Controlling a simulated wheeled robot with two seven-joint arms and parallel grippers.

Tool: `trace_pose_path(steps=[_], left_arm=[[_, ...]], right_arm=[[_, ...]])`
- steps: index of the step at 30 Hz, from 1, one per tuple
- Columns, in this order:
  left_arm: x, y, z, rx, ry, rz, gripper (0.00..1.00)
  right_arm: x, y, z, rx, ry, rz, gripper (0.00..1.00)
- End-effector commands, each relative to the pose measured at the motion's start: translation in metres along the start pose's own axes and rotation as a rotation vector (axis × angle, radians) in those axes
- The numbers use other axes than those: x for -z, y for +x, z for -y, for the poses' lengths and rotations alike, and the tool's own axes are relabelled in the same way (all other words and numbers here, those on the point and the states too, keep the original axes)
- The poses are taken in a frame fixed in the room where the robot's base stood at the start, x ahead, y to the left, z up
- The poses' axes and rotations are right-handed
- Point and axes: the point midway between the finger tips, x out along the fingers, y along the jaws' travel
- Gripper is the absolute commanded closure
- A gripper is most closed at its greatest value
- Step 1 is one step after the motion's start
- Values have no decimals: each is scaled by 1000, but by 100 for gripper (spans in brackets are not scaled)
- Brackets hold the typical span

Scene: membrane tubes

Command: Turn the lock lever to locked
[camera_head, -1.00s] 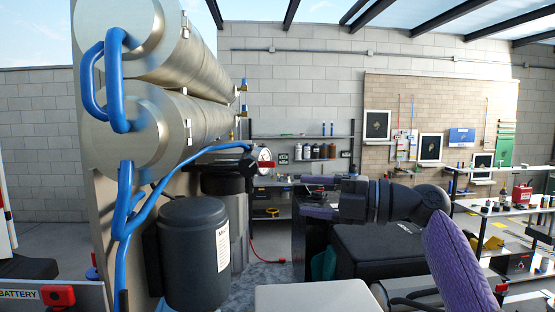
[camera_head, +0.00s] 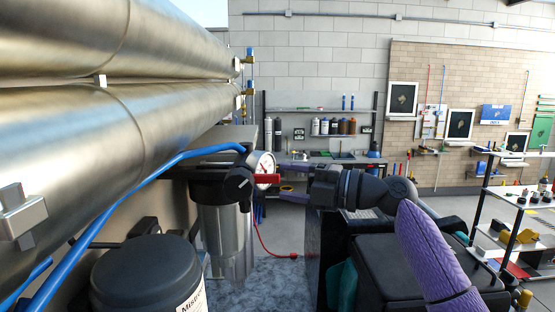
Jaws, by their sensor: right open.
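A short red lever (camera_head: 267,179) lies about level beside a black round fitting (camera_head: 239,184) on top of the clear filter housing (camera_head: 225,235). A white round gauge (camera_head: 263,162) sits just above and behind the lever. My right gripper (camera_head: 285,181) reaches in from the right with its purple fingers apart, one above the other. The lever's right end appears close to the gap between the fingertips; I cannot tell whether they touch. No locked or unlocked marking is readable. My left gripper is not in view.
Large steel membrane tubes (camera_head: 80,125) fill the upper left, with a blue hose (camera_head: 140,190) below them. A black canister (camera_head: 148,275) stands at the lower left. A black case (camera_head: 395,270) sits under my right arm. Shelves (camera_head: 320,109) stand at the back.

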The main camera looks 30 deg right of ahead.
Motion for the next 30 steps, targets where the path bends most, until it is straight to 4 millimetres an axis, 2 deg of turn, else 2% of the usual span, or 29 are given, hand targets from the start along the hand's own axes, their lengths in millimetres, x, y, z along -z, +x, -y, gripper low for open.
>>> trace_pose_path(steps=[1, 6, 14, 15, 21, 24, 30], left_arm=[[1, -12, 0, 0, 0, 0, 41], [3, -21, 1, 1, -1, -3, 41], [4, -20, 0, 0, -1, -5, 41], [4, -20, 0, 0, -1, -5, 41], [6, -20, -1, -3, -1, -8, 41], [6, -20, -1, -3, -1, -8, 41], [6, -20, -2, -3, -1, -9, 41]], right_arm=[[0, 9, -6, -1, 1, -1, 38], [0, 27, -2, 0, 0, 1, 38], [0, 30, 1, 1, -1, 1, 38], [0, 30, 1, 1, -1, 1, 40], [0, 30, 1, 1, -1, 1, 83], [0, 30, 1, 1, -1, 1, 100], [0, 30, 2, 2, 0, 0, 100]])
